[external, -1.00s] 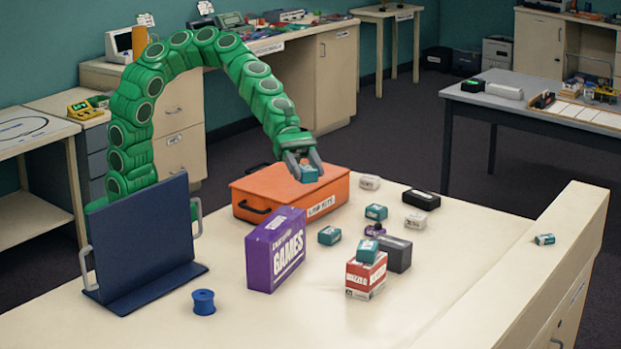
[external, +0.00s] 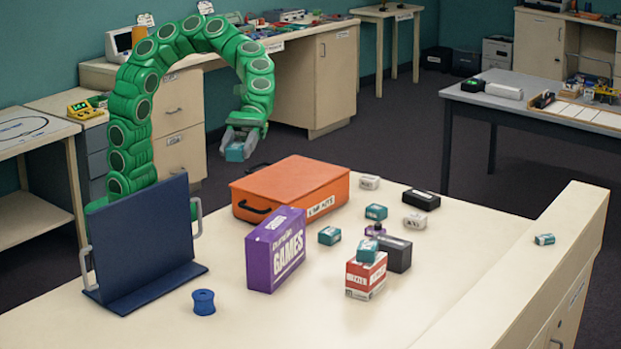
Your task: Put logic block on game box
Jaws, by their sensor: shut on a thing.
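My gripper (external: 237,149) is shut on a teal block (external: 235,153), held in the air behind and to the left of the orange case. The purple game box (external: 274,250), marked GAMES, stands upright on the table, nearer the camera and below my gripper. Its narrow top shows a pale label, and nothing rests on it. Other teal blocks are on the table: one (external: 330,235) right of the game box, one (external: 376,212) farther back, and one (external: 368,250) on top of a red and white box (external: 366,277). Labels on the blocks are too small to read.
Dark and white blocks sit at right. The front table area is clear.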

